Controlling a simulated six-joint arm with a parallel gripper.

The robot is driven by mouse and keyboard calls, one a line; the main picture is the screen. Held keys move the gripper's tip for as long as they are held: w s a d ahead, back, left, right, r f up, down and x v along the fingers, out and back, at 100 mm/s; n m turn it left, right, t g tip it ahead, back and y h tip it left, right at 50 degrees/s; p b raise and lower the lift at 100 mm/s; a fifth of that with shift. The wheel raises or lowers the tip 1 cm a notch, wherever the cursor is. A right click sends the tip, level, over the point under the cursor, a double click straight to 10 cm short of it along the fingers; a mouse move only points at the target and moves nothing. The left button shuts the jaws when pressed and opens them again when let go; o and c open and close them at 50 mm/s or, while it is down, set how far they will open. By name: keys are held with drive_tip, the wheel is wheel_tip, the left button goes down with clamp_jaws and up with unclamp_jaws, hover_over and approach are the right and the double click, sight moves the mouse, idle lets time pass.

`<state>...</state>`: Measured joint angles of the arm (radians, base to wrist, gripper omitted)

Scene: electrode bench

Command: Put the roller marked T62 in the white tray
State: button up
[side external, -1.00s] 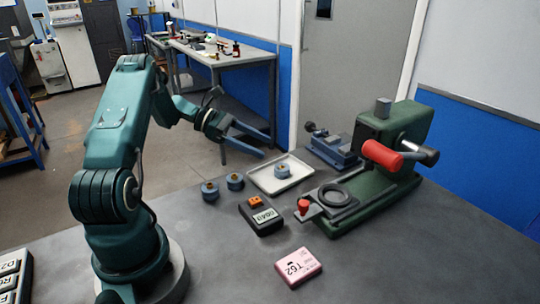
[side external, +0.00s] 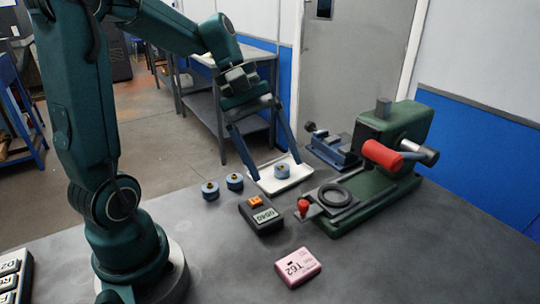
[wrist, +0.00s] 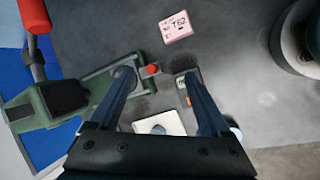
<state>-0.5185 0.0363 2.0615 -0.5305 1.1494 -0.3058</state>
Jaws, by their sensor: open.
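A pink block (side external: 298,268) marked T62 lies flat at the front of the bench; it also shows in the wrist view (wrist: 176,27). The white tray (side external: 302,176) holds one blue roller (side external: 282,172); the tray also shows in the wrist view (wrist: 174,123). Two more blue rollers stand left of the tray, one farther left (side external: 210,191) and one nearer (side external: 235,182). No marking is readable on any roller. My gripper (side external: 276,169) is open and empty, pointing down over the tray area, its fingers to either side of the tray's roller in the side view.
A dark meter (side external: 262,217) with an orange switch stands in front of the tray. A green machine (side external: 380,180) with red handle stands at right, a small blue vise (side external: 335,150) behind it. The bench front is clear around the pink block.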

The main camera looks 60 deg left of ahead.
drive_tip(key=s+d+m+t+y, duration=0.3)
drive_tip(key=s+m+y, duration=0.2)
drive_tip(key=s+m, duration=0.4)
drive_tip(key=m, duration=0.3)
drive_tip(key=shift+r, duration=0.25)
drive_tip(key=shift+s, duration=0.1)
idle(0.4)
